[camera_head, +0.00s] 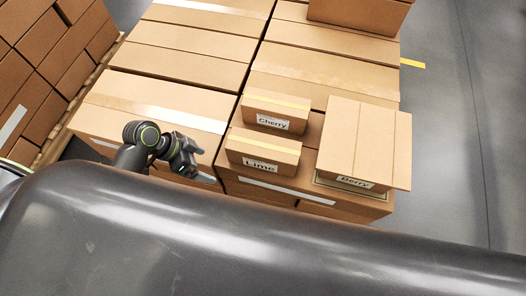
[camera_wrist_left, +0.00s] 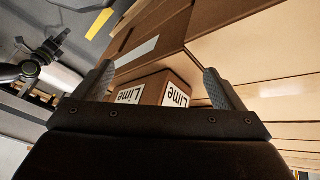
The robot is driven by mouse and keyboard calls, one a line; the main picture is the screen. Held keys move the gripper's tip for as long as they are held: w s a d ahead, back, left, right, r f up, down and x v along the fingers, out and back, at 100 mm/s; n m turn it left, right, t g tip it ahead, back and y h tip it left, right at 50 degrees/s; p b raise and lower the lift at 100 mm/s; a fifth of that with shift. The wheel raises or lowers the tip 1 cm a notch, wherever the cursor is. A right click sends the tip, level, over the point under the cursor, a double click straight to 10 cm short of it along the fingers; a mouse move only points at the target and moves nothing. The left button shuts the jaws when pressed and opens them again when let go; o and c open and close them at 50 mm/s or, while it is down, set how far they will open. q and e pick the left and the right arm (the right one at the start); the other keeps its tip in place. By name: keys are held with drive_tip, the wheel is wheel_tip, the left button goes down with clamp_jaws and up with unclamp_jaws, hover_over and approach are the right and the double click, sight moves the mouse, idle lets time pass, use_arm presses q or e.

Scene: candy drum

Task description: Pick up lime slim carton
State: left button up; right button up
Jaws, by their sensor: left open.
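The lime carton (camera_head: 262,152) is a slim brown box with a tan tape strip and a white "Lime" label. It lies on a large carton at the front of the stack, in front of the Cherry carton (camera_head: 276,112). My left gripper (camera_head: 196,160) is open and empty, just left of the lime carton and apart from it.
A larger Berry carton (camera_head: 365,140) stands right of the lime carton. Large closed cartons (camera_head: 185,55) form the surface behind and to the left. More boxes (camera_head: 55,60) are stacked at the far left. Grey floor (camera_head: 455,130) is clear on the right.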

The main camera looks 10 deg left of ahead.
use_arm(q)
wheel_tip(320, 180, up, 4)
drive_tip(key=w+d+m+h, duration=0.1)
drive_tip(key=w+m+h, duration=0.1)
drive_tip(key=w+m, duration=0.15)
drive_tip(key=m+g+h, duration=0.2)
drive_tip(key=m+h, duration=0.2)
drive_tip(key=m, duration=0.1)
approach(262, 145)
drive_tip(key=x, duration=0.5)
drive_tip(key=shift+a+f, duration=0.1)
drive_tip(key=shift+f, duration=0.3)
drive_tip(key=shift+r+x, duration=0.15)
drive_tip(key=shift+x, duration=1.2)
drive_tip(key=shift+r+x, duration=0.15)
drive_tip(key=shift+x, duration=1.15)
drive_tip(key=c, duration=1.3)
